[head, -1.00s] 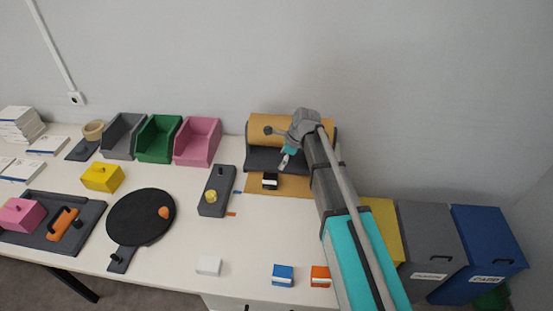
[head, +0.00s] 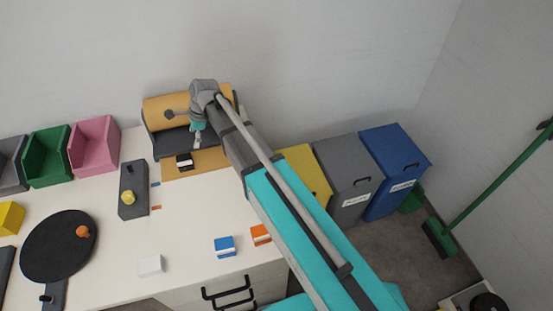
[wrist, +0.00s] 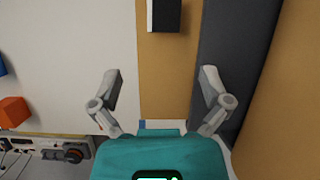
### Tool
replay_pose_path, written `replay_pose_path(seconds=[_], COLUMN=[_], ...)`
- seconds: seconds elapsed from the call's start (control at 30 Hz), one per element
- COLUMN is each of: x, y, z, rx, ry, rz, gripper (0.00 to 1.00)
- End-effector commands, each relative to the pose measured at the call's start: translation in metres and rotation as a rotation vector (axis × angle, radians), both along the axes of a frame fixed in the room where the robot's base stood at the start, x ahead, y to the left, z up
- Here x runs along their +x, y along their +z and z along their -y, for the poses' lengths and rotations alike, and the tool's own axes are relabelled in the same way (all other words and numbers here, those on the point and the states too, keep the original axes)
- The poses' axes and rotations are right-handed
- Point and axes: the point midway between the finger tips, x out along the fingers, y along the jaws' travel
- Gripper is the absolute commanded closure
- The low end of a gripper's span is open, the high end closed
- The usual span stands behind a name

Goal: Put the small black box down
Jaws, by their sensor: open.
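The small black box (head: 184,161), black with a white face, rests on the tan mat (head: 210,160) in front of the dark tray of the paper-roll holder. In the wrist view the black box (wrist: 164,14) is at the top edge, partly cut off, on the tan strip. My gripper (head: 197,142) is above the mat, just behind and to the right of the box in the head view. In the wrist view my gripper (wrist: 160,75) has its fingers spread, with nothing between them. The box is apart from the fingers.
A dark block with a yellow knob (head: 128,197) is to the left. Blue (head: 225,245), orange (head: 260,233) and white (head: 149,265) boxes are near the front edge. Bins (head: 345,180) stand to the right. The table's middle is clear.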

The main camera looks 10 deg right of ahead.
Motion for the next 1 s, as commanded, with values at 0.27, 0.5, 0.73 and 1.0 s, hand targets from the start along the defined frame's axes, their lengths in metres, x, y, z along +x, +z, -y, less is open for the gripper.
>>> replay_pose_path(seconds=[0.27, 0.5, 0.73, 1.0], x=[-0.027, -0.056, -0.087, -0.127], y=[-0.004, -0.008, -0.010, -0.012], z=[0.058, 0.114, 0.164, 0.217], rx=[-0.065, -0.135, -0.198, -0.258], ry=[0.235, 0.500, 0.760, 1.074], rz=[0.104, 0.188, 0.246, 0.280], gripper=[0.03, 0.03, 0.03, 0.03])
